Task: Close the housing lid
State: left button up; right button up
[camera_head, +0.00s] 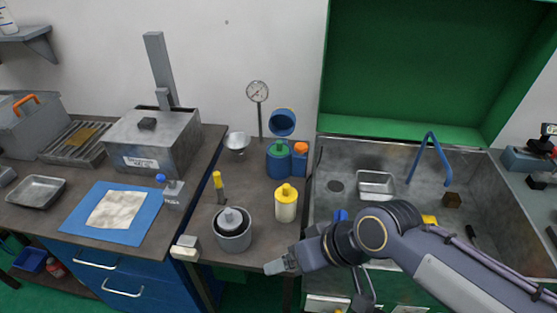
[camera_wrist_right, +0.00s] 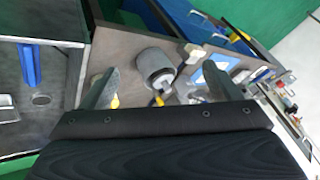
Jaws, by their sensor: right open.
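I cannot tell for certain which part is the housing lid. A round blue lid-like disc (camera_head: 282,122) stands tilted up above a green and blue container (camera_head: 279,160) at the back of the middle bench. A grey cylindrical housing (camera_head: 234,238) with a rounded grey piece on top stands near the front of that bench. It also shows in the right wrist view (camera_wrist_right: 156,66), beyond my fingers. My right gripper (camera_head: 280,266) is low at the bench's front edge, right of the housing and apart from it. In the wrist view its fingers (camera_wrist_right: 168,88) are spread and empty. My left gripper is out of view.
A yellow-capped bottle (camera_head: 286,206) and a yellow-handled tool (camera_head: 219,187) stand near the housing. A metal sink (camera_head: 335,165) with a raised green cover (camera_head: 420,70) is on the right. A lidded grey box (camera_head: 155,140) and a blue mat (camera_head: 75,220) are on the left.

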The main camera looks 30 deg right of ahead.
aim_at(282, 123)
jog(key=l+z, duration=0.1)
jog(key=z, duration=0.35)
jog(key=i+l+z, duration=0.1)
jog(key=z, duration=0.35)
jog(key=l+z, duration=0.1)
jog(key=z, duration=0.4)
jog(key=i+z, duration=0.15)
jog(key=z, duration=0.3)
jog(key=i+z, duration=0.1)
jog(key=z, duration=0.35)
